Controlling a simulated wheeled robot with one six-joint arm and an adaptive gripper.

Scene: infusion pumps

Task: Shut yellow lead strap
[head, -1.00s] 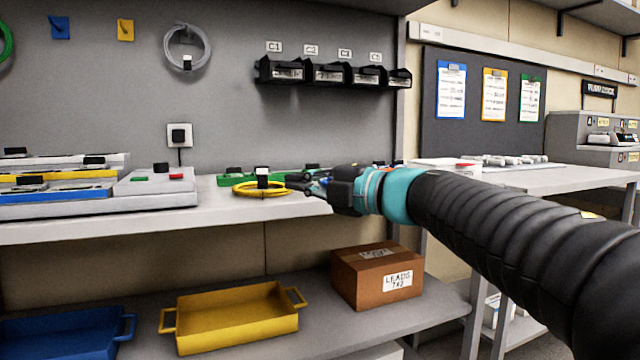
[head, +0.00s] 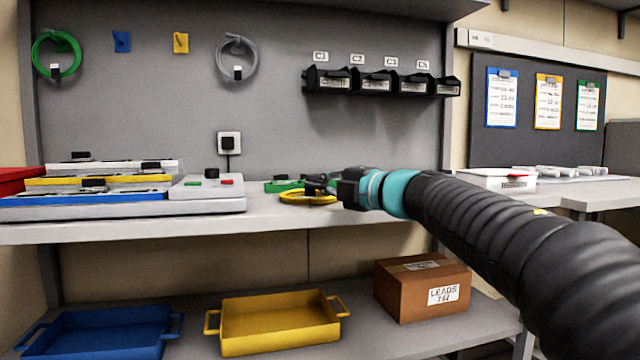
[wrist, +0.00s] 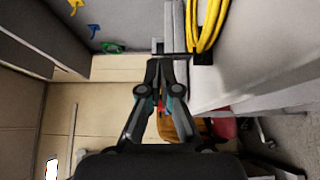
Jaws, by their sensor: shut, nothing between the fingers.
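The yellow lead (head: 309,197) lies as a coil on the bench, just left of my gripper in the head view. In the wrist view the yellow lead (wrist: 208,25) shows at the top, right of my gripper, with a black strap piece (wrist: 203,58) at its end nearest me. My gripper (head: 318,184) is shut and empty, its tips over or beside the coil; they also show in the wrist view (wrist: 167,66), apart from the lead there. In the head view the strap is hard to separate from my dark fingers, so I cannot tell whether it is closed.
Pumps (head: 100,195) stand on the left of the bench (head: 270,222). A green item (head: 283,186) lies behind the coil. Green (head: 57,55) and grey (head: 237,60) leads hang on the wall. A yellow tray (head: 280,325), blue tray (head: 100,335) and box (head: 422,290) are below.

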